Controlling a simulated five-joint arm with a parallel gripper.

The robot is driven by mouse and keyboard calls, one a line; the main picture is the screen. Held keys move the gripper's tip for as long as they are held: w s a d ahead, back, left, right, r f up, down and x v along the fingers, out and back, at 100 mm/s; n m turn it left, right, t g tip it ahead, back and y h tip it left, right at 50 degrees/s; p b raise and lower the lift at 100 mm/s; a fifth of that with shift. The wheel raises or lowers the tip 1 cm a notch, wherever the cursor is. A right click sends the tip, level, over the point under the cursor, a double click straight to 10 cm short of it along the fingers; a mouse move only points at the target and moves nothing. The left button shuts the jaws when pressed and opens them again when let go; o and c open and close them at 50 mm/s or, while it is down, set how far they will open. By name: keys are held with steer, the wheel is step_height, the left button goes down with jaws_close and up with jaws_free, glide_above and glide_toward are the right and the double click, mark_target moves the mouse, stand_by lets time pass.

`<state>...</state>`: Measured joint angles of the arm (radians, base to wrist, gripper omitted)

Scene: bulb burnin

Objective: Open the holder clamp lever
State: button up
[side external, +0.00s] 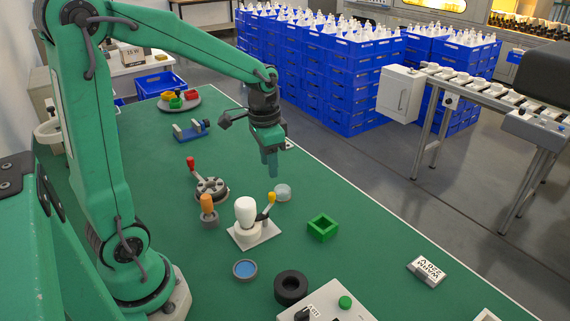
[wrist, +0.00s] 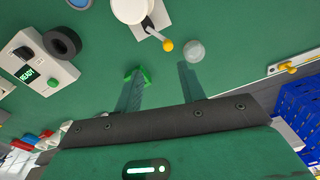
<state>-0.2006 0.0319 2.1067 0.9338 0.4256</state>
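The holder (side external: 254,234) is a white plate with a white bulb (side external: 246,210) upright in it. Its clamp lever (side external: 271,198) has a yellow tip on a dark arm and slants upward at the bulb's right. In the wrist view the lever's yellow knob (wrist: 167,45) shows near the top middle, beside the bulb (wrist: 130,8). My gripper (side external: 269,172) points down above the table, behind the lever and clear of it. In the wrist view my gripper (wrist: 161,70) has its two fingers apart with nothing between them. The knob lies just beyond the fingertips in that picture.
A clear dome (side external: 282,192) sits close to the lever. A red-handled round fixture (side external: 210,190) is behind.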

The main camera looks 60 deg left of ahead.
mark_target(272, 193)
steer(key=shift+w+a+f+g, duration=0.2)
steer(key=shift+w+a+f, duration=0.2)
steer(key=shift+f, duration=0.3)
steer(key=shift+w+a+f+g, duration=0.2)
steer(key=shift+w+a+f, duration=0.2)
steer(key=shift+f, duration=0.3)
steer(key=shift+f, duration=3.9)
steer(key=shift+c, duration=0.2)
jaws_close()
